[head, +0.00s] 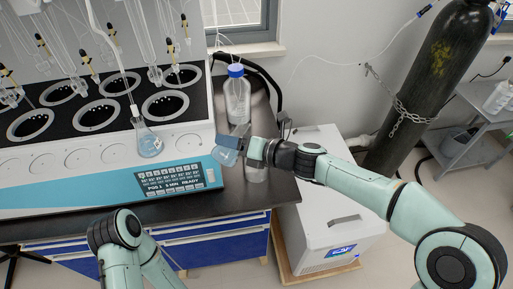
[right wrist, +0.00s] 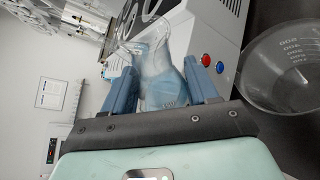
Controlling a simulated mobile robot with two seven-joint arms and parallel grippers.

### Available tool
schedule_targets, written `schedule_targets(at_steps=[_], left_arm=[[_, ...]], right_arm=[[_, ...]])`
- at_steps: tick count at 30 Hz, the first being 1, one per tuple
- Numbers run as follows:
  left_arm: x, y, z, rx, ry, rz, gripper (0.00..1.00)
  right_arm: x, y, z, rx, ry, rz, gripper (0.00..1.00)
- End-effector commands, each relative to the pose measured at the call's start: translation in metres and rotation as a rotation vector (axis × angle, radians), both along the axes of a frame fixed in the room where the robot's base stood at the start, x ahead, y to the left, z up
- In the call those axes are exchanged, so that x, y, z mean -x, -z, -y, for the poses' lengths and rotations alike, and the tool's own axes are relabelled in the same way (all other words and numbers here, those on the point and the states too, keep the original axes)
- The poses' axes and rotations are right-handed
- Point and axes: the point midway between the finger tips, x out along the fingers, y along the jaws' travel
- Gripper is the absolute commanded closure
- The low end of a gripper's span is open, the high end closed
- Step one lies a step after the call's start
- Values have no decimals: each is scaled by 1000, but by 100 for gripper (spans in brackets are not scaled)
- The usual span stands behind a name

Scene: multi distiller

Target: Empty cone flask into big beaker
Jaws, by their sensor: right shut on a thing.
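My right gripper (head: 243,149) is shut on a clear cone flask (head: 226,155), held above the right end of the dark bench. In the right wrist view the flask (right wrist: 160,78) sits between the two blue fingers (right wrist: 160,92) and looks bluish inside. I cannot tell how far it is tilted. The big beaker (head: 256,173) is clear glass and stands on the bench, partly hidden under my right gripper. In the right wrist view the beaker (right wrist: 290,72), with printed marks, is right of the flask and apart from it. My left gripper is out of view.
The distiller (head: 80,165) fills the left of the bench, with glass tubes above it. Another flask (head: 149,143) is at its front under a tube. A blue-capped bottle (head: 237,98) stands behind the beaker. A white box (head: 330,215) and gas cylinder (head: 435,75) are right.

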Motion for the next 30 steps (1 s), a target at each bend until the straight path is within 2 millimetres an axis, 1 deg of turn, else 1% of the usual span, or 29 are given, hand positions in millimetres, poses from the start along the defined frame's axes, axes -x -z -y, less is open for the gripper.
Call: schedule_targets(at_steps=[30], left_arm=[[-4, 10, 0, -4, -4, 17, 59]], right_arm=[[3, 5, -3, -100, 0, -96, 78]])
